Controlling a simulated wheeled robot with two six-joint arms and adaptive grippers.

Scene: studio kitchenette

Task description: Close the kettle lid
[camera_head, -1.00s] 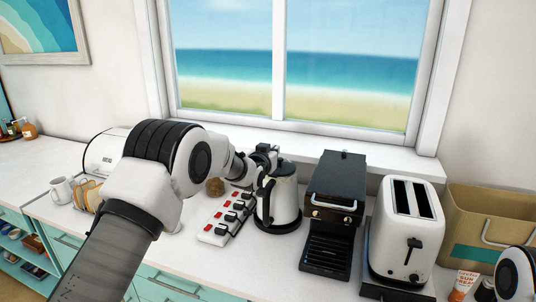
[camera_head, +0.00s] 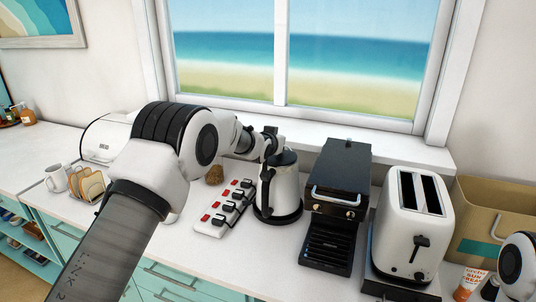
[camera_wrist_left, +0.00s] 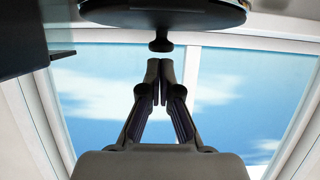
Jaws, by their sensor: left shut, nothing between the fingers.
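The kettle (camera_head: 281,190) stands upright on its dark base, with a light body and a dark handle on its left side. Its dark lid (camera_head: 285,158) looks about level on top; I cannot tell whether a gap remains under it. My left gripper (camera_head: 272,147) is close to the lid at its upper left, partly hidden by my own wrist. In the left wrist view the lid (camera_wrist_left: 160,14) shows nearly edge-on with its small knob (camera_wrist_left: 161,45). The shut, empty fingertips (camera_wrist_left: 160,72) point at the knob with a small gap. My right gripper is out of view.
A power strip (camera_head: 225,208) with red switches lies left of the kettle. A black coffee machine (camera_head: 340,185) stands close on its right, then a white toaster (camera_head: 410,225) and a tan bin (camera_head: 495,220). A toast rack (camera_head: 88,186) and mug (camera_head: 56,178) are at left.

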